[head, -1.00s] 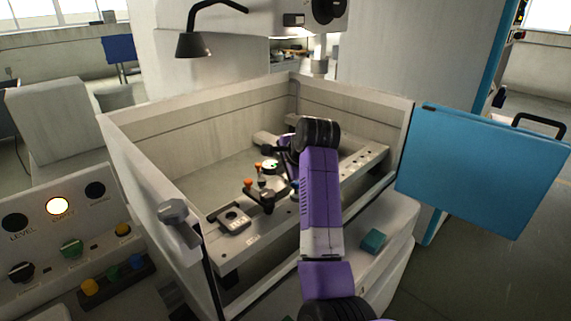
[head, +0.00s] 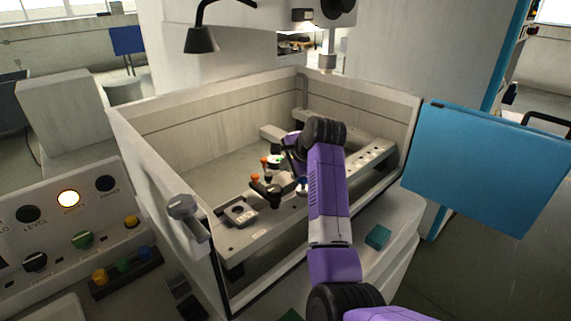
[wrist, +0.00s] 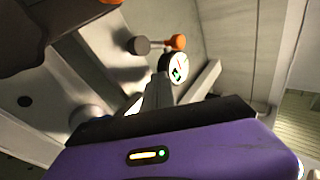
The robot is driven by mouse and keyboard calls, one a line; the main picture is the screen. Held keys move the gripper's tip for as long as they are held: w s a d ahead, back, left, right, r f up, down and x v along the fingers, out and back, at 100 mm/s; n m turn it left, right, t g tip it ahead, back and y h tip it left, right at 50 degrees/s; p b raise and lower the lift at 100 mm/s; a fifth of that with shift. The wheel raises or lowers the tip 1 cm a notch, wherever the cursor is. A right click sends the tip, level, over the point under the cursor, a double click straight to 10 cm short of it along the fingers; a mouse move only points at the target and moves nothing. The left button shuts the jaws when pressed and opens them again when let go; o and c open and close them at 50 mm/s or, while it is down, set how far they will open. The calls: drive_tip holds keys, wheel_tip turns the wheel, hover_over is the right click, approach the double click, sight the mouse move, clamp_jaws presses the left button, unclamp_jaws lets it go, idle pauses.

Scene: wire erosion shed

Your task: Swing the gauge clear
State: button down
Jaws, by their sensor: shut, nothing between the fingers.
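The gauge, a small round white-faced dial (head: 276,160), stands over the work area inside the machine's open tank, with orange knobs (head: 255,177) close by. In the wrist view the dial (wrist: 179,68) is near the middle, with an orange-ended rod just above it. My gripper is mostly hidden behind my purple arm in the head view. In the wrist view its shut, grey fingers (wrist: 158,88) point up toward the dial and hold nothing. They overlap the dial's lower left edge in the picture; I cannot tell whether they touch it.
The pale tank wall (head: 200,110) surrounds the work area. A dark three-armed clamp (head: 270,192) and a flat block (head: 239,213) sit on the near rail. A blue door panel (head: 485,165) stands at right. A control panel (head: 65,235) with an amber lamp lit is at left.

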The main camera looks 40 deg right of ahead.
sight(272, 162)
drive_tip(key=shift+w+d+r+n+y+p, duration=0.1)
drive_tip(key=shift+w+n+y+p, duration=0.2)
drive_tip(key=shift+n+y+p, duration=0.25)
drive_tip(key=shift+w+d+r+n+y+p, duration=0.1)
drive_tip(key=shift+w+n+y+p, duration=0.2)
drive_tip(key=shift+n, duration=0.35)
drive_tip(key=shift+w+n+y, duration=0.35)
drive_tip(key=shift+n+y, duration=0.3)
drive_tip(key=shift+n, duration=0.15)
drive_tip(key=n+y, duration=0.1)
drive_tip(key=w+n, duration=0.1)
drive_tip(key=n+y, duration=0.1)
drive_tip(key=shift+w+a+f+g+y, duration=0.15)
drive_tip(key=shift+w+a+g+y, duration=0.1)
drive_tip(key=shift+g+y, duration=0.05)
drive_tip(key=shift+w+a+p, duration=0.15)
drive_tip(key=shift+w+p, duration=0.1)
drive_tip(key=shift+p, duration=0.05)
